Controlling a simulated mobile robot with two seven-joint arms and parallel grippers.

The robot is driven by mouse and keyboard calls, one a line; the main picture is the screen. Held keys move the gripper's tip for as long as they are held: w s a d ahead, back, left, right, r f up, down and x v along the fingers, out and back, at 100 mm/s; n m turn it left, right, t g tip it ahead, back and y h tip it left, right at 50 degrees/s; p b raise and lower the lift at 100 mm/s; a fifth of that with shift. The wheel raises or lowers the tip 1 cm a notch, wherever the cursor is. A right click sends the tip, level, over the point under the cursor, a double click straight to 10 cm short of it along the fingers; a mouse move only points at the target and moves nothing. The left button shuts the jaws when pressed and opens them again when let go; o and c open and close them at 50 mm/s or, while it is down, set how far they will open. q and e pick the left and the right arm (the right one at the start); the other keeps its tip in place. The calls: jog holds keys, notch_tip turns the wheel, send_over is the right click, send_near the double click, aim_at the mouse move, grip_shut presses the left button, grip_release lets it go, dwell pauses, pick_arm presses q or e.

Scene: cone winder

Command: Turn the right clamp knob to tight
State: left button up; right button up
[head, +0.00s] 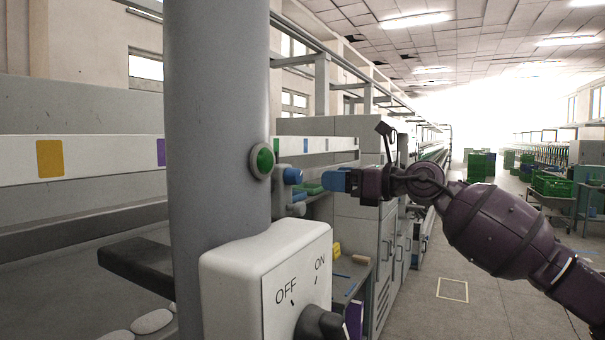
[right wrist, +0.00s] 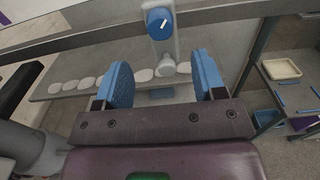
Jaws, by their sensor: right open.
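A blue clamp knob (right wrist: 159,23) with a white pointer line shows at the top middle of the right wrist view, on a pale grey mount (right wrist: 165,60). In the head view the blue knob (head: 292,176) sits just right of the grey column. My right gripper (head: 328,181) is a little to the right of it, with its blue fingers pointing at it and a gap between. In the right wrist view the gripper (right wrist: 161,75) is open, with nothing between its fingers. My left gripper is not in view.
A thick grey column (head: 215,110) with a green button (head: 264,160) stands in front. A white box (head: 262,262) with OFF and ON marks and a dark knob is below it. Shelves with trays (right wrist: 281,69) lie to the right in the wrist view.

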aim_at(299, 175)
jog(key=p+x, duration=0.2)
jog(key=x, duration=0.6)
jog(key=shift+w+a, duration=0.2)
jog(key=c, duration=0.9)
